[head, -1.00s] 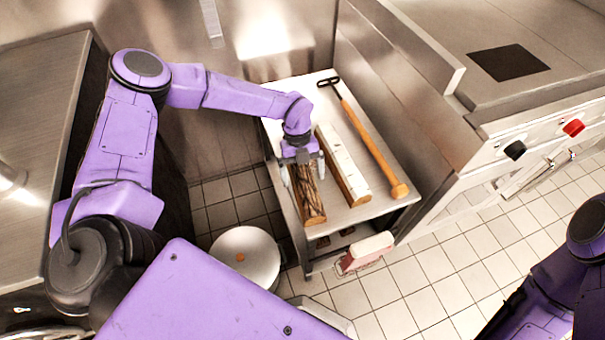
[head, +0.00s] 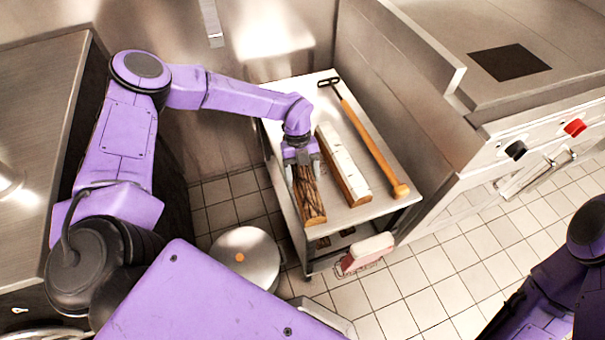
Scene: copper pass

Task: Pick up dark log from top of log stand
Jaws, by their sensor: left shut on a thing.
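The dark log (head: 309,200) lies lengthwise on top of the metal log stand (head: 365,214), at its left side, with its pale cut end toward me. My left gripper (head: 302,172) comes down over the far part of the dark log, one finger on each side, and is shut on it. I cannot tell whether the log is clear of the top. The far end of the log is hidden by the gripper. My right arm shows at the right edge, but its gripper is out of view.
A white-barked log (head: 342,163) lies close to the right of the dark log. A long wooden-handled tool (head: 372,146) lies beyond it. A round lidded pot (head: 246,257) stands on the floor left of the stand. A counter with red and black knobs (head: 575,127) is at right.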

